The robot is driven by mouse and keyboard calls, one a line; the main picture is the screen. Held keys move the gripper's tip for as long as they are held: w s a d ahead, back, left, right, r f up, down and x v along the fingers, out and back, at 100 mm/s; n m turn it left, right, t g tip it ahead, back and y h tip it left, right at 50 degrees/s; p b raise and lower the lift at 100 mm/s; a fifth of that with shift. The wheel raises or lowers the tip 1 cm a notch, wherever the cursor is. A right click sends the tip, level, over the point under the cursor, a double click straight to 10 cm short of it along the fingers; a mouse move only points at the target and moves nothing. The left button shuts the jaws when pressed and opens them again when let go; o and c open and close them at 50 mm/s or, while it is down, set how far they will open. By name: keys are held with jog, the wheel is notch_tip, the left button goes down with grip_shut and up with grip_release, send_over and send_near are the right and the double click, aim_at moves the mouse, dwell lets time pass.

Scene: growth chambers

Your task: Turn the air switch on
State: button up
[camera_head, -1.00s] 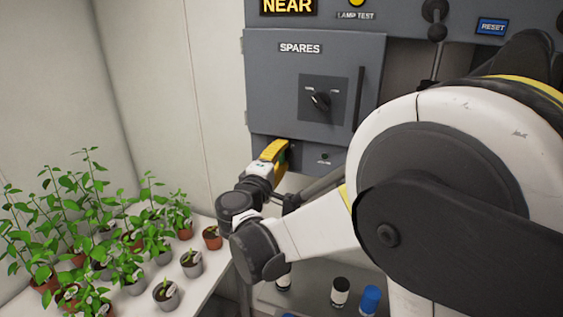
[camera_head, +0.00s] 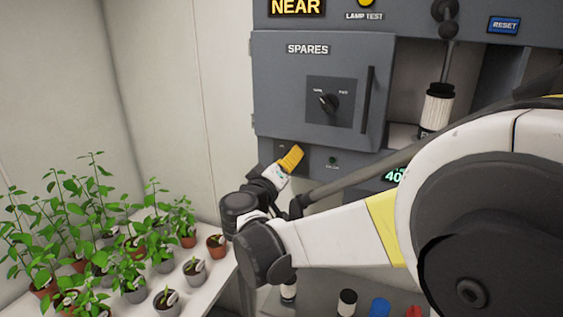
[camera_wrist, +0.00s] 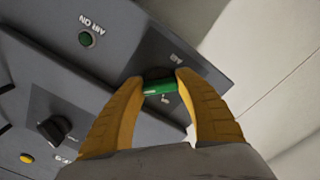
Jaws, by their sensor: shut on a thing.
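The air switch has a green handle (camera_wrist: 158,87) on a dark grey plate; it shows between my fingertips in the wrist view, with small labels beside it. My gripper (camera_wrist: 161,80) has yellow fingers and is shut on this handle. In the head view my gripper (camera_head: 292,157) is at the panel below the SPARES door and hides the switch. A small round green lamp (camera_wrist: 86,39) labelled AIR ON is on the same panel; it also shows in the head view (camera_head: 333,160), right of my gripper. It looks dark green in the wrist view.
The SPARES door (camera_head: 282,85) with its black rotary knob (camera_head: 328,103) is above my gripper. Several potted plants (camera_head: 125,245) stand on a white bench at left. A black-and-white jar (camera_head: 347,302) and a blue one (camera_head: 380,307) are below.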

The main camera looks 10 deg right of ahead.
jog(key=shift+m, duration=0.3)
jog(key=o, duration=1.2)
jog(key=v, duration=1.2)
